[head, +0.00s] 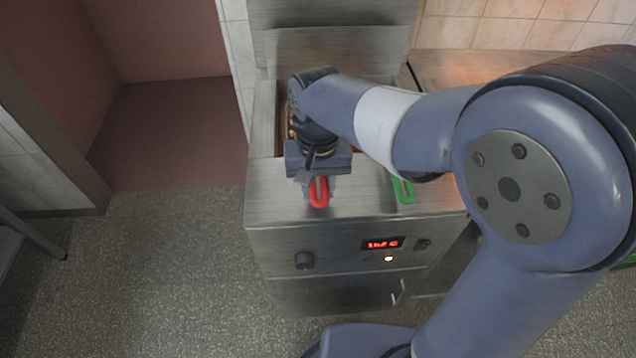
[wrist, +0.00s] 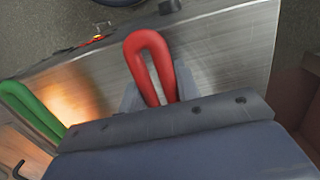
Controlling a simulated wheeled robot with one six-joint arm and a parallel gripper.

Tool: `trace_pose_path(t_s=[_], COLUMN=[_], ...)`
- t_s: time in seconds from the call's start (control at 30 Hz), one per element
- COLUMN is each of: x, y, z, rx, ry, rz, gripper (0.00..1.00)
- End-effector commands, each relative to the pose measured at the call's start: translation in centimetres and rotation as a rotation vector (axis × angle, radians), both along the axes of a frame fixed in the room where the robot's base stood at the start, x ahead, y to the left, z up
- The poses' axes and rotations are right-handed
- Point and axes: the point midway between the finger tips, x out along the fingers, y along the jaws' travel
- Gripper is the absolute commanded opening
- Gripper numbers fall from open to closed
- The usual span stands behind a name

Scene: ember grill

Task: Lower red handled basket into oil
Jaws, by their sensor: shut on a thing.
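The red handle (head: 319,192) of the basket sticks out over the front top of the steel fryer (head: 350,241). My gripper (head: 313,182) is shut on this handle, with the loop end showing past the fingers. In the wrist view the red loop (wrist: 151,60) lies between the two fingers of my gripper (wrist: 150,97). The basket itself is mostly hidden behind my wrist and arm. A small strip of the fryer well with brownish contents (head: 290,128) shows left of my wrist. The frames do not show how deep the basket hangs.
A green handle (head: 403,190) stands to the right of the red one, and it also shows in the wrist view (wrist: 30,108). Open floor (head: 160,270) lies to the left.

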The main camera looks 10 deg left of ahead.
Motion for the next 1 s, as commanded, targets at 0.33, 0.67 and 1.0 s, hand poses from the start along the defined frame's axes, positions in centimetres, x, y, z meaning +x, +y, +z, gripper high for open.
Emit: trace_pose_path(t_s=[0.33,0.67,1.0], x=[0.1,0.0,0.2], y=[0.0,0.0,0.1], z=[-0.5,-0.5,2.1], rx=[0.002,0.000,0.003], ry=[-0.003,-0.001,-0.002], rz=[0.000,0.000,0.000], gripper=[0.39,0.57,0.57])
